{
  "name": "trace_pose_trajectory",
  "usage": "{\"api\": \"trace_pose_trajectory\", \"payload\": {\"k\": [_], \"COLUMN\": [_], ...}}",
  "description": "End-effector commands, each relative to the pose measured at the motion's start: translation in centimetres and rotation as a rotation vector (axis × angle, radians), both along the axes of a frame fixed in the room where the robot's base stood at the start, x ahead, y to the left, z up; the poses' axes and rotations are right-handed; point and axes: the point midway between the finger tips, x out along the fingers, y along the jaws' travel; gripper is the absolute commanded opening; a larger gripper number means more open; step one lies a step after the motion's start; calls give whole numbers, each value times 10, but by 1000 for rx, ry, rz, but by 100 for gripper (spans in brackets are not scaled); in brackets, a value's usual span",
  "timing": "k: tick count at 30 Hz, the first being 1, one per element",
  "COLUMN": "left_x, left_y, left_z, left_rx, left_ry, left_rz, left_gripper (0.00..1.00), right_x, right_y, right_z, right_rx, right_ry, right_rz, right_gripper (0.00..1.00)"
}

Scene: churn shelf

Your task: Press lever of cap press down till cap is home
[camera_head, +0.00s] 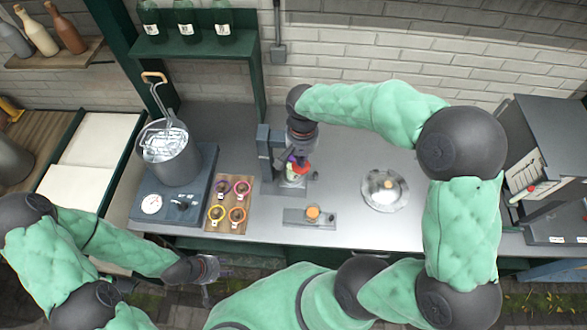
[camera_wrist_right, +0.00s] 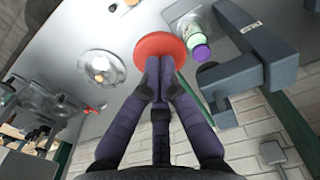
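The cap press (camera_head: 267,165), a dark grey upright frame, stands on the worktop; its frame also shows in the right wrist view (camera_wrist_right: 283,72). A bottle with a purple cap (camera_wrist_right: 201,52) is beside the frame, partly hidden in the head view. A round red knob or disc (camera_wrist_right: 155,45), seemingly on the press lever, also shows in the head view (camera_head: 301,168). My right gripper (camera_wrist_right: 157,68) has its fingertips together at the red disc's edge; contact is unclear. My left gripper (camera_head: 208,278) hangs low in front of the worktop, away from the press, its fingers too small to read.
A board with several coloured rings (camera_head: 240,215) lies left of the press. Further left, a pot (camera_head: 170,155) stands on a scale-like base. A small block with an orange piece (camera_head: 313,213) lies in front, and a round metal dish (camera_head: 385,190) is to the right.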

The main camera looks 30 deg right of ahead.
Motion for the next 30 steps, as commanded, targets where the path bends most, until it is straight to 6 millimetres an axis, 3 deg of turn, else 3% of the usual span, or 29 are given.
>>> {"api": "trace_pose_trajectory", "payload": {"k": [18, 30], "left_x": [0, 0], "left_y": [0, 0], "left_z": [-19, -19], "left_rx": [0, 0], "left_ry": [0, 0], "left_rz": [0, 0], "left_gripper": [40, 40], "right_x": [0, 0], "right_y": [0, 0], "right_z": [-23, -23], "right_rx": [0, 1], "right_ry": [2, 1], "right_rz": [0, 0], "right_gripper": [0, 0]}}
